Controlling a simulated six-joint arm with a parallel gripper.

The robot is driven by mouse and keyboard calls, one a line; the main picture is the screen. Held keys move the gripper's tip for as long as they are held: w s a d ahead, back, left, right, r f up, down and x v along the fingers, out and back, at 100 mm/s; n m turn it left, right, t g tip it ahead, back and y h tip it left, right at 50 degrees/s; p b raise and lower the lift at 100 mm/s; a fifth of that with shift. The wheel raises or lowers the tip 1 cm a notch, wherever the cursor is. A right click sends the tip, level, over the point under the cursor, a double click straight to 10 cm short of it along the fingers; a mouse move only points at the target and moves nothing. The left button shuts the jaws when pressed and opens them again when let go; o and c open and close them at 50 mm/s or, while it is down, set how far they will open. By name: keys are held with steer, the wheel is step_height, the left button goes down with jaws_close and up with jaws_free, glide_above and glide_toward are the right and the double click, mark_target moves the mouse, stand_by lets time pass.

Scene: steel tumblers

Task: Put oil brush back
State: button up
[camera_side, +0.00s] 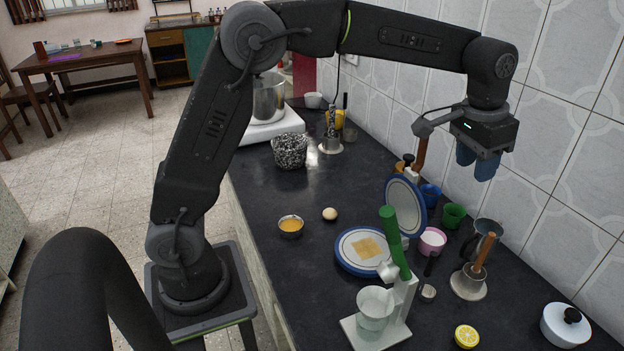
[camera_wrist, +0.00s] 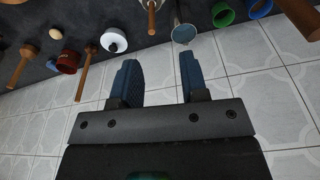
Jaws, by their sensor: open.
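My gripper (camera_side: 476,163) is high above the back of the counter, close to the tiled wall. In the wrist view its two blue fingers (camera_wrist: 158,75) are apart with nothing between them. A wooden-handled tool (camera_side: 483,252) leans upright in a low steel holder (camera_side: 468,284) at the counter's right; it looks like the oil brush, but its bristle end is hidden. The wooden handle also shows at the top of the wrist view (camera_wrist: 152,16). A steel tumbler-like vessel (camera_side: 487,231) stands just behind it. My gripper is well above these and touches none of them.
A green-handled press (camera_side: 394,240) and a blue-rimmed tortilla press (camera_side: 358,250) stand in front. A pink cup (camera_side: 432,240), a green cup (camera_side: 453,215), a white lidded pot (camera_side: 566,325) and a lemon half (camera_side: 466,336) crowd the right. The wall (camera_side: 560,130) is close behind.

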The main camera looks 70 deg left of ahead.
steer(key=s+a+r+n+t, duration=0.1)
steer(key=s+a+r, duration=0.15)
steer(key=s, duration=0.75)
steer(key=s+a+r+t, duration=0.15)
steer(key=s+a, duration=0.25)
steer(key=s, duration=0.7)
steer(key=s+f+t, duration=0.1)
steer(key=s+f, duration=0.4)
steer(key=s, duration=0.2)
steer(key=shift+s+a+n, duration=0.15)
steer(key=shift+a+n, duration=0.25)
